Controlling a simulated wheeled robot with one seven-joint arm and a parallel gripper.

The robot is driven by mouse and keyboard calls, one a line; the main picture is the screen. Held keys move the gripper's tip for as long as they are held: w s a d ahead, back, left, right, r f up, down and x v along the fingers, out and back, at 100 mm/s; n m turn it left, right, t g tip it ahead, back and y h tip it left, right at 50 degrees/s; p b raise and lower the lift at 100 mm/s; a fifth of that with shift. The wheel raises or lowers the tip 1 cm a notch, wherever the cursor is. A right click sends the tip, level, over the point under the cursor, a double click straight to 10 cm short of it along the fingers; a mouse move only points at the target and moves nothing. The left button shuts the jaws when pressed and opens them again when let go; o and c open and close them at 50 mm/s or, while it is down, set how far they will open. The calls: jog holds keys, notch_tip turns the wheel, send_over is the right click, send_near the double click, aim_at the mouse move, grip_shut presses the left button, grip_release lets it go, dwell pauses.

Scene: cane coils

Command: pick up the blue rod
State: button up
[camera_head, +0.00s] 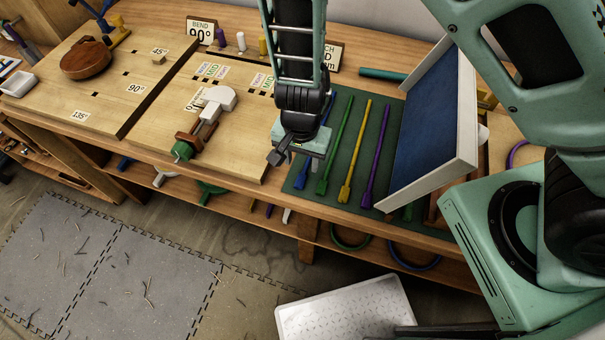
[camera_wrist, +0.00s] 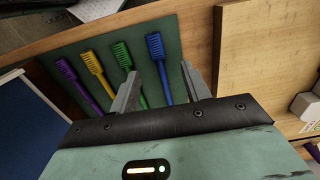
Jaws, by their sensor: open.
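The blue rod (camera_head: 302,176) lies at the left of a row of coloured rods on the green mat (camera_head: 345,110). Its middle is hidden by my gripper in the head view. In the wrist view its brush-like end and part of its shaft (camera_wrist: 157,48) show between my two fingers. My gripper (camera_head: 279,156) is open and empty, over the mat's left edge. In the wrist view my gripper (camera_wrist: 159,69) has the green rod (camera_wrist: 124,58) close by its left finger. I cannot tell how high the fingers are above the rods.
The yellow rod (camera_head: 357,150) and purple rod (camera_head: 377,155) lie right of the green one. A tilted blue panel with a white frame (camera_head: 471,110) stands right of the mat. A wooden board with a clamp (camera_head: 207,118) is at left.

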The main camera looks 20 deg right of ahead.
aim_at(302, 176)
jog(key=f, duration=0.1)
jog(key=f+b, duration=0.1)
jog(key=f, duration=0.3)
jog(key=shift+s, duration=0.35)
jog(key=shift+r, duration=0.1)
grip_shut()
